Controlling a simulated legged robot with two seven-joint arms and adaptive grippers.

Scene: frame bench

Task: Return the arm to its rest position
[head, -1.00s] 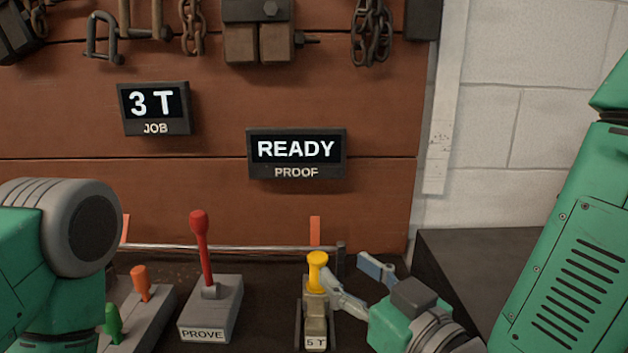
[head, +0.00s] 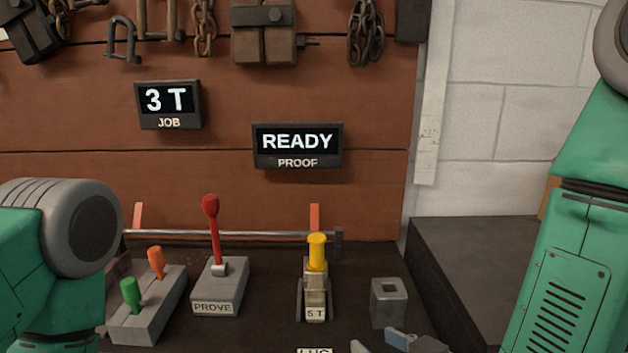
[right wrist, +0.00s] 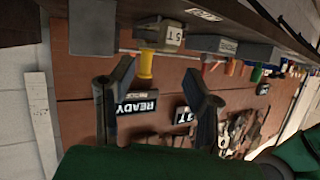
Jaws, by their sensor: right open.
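My right gripper (head: 380,343) is at the bottom edge of the head view, mostly cut off, with its blue-grey fingertips showing in front of a grey square socket block. In the right wrist view its jaws (right wrist: 157,82) are spread apart, with nothing between the tips. The yellow-knobbed pin (head: 317,252) stands upright in the block marked 5 T (head: 315,300), apart from my gripper. My green right arm (head: 570,270) comes in from the right. My left arm (head: 40,260) shows at the left edge; its gripper is out of view.
The socket block (head: 388,302) stands right of 5 T. A red PROVE lever (head: 212,235) and a box with orange and green levers (head: 145,305) stand left. A horizontal rod (head: 270,233) runs behind. Displays read 3 T (head: 168,102) and READY (head: 297,142). A dark surface (head: 470,260) lies right.

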